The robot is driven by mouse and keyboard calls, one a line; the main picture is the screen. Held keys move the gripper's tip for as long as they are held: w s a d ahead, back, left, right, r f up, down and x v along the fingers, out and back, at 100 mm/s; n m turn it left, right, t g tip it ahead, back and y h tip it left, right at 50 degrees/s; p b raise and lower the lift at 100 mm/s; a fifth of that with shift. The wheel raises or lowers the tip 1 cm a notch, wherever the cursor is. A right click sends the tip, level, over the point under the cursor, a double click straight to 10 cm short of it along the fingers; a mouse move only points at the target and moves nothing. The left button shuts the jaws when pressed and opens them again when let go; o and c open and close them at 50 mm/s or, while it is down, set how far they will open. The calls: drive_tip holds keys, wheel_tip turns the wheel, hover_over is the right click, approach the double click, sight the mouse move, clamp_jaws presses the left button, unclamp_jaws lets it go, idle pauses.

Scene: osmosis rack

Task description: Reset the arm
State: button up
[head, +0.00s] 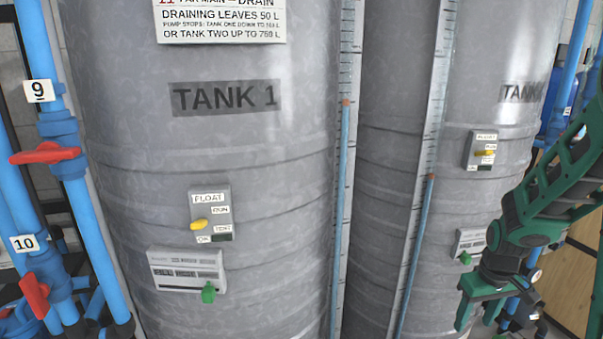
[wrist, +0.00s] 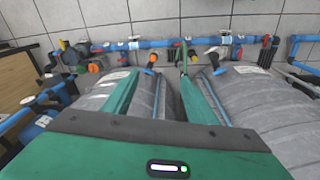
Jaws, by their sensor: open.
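My gripper (head: 490,298) hangs at the lower right of the head view, in front of tank 2. In the wrist view my gripper (wrist: 158,80) shows two green fingers spread well apart with nothing between them. My green arm comes in from the right edge of the head view. Tank 1 (head: 130,130) is a large grey cylinder at the left and middle. Tank 2 (head: 400,100) stands to its right. My gripper appears apart from both, though its distance from tank 2 is hard to tell.
Tank 1 carries a float switch box (head: 211,214) with a yellow lever and a white unit (head: 187,271) with a green knob. Blue pipes with a red valve handle (head: 45,153) stand at the left. Tank 2 has a similar switch box (head: 481,151). More pipes (wrist: 150,43) run along the tiled wall.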

drive_tip(key=s+r+m, duration=0.2)
drive_tip(key=s+r, duration=0.3)
drive_tip(key=s, duration=0.3)
drive_tip(key=s+a+r+m, duration=0.1)
drive_tip(key=s+r+m, duration=0.2)
drive_tip(key=s+r, duration=0.2)
drive_tip(key=s+r+m+g, duration=0.1)
drive_tip(key=s+r, duration=0.4)
drive_tip(key=s, duration=0.5)
drive_tip(key=shift+s+a+m+y, duration=0.3)
drive_tip(key=shift+m, duration=0.4)
drive_tip(key=shift+w+f, duration=0.3)
drive_tip(key=shift+w, duration=0.35)
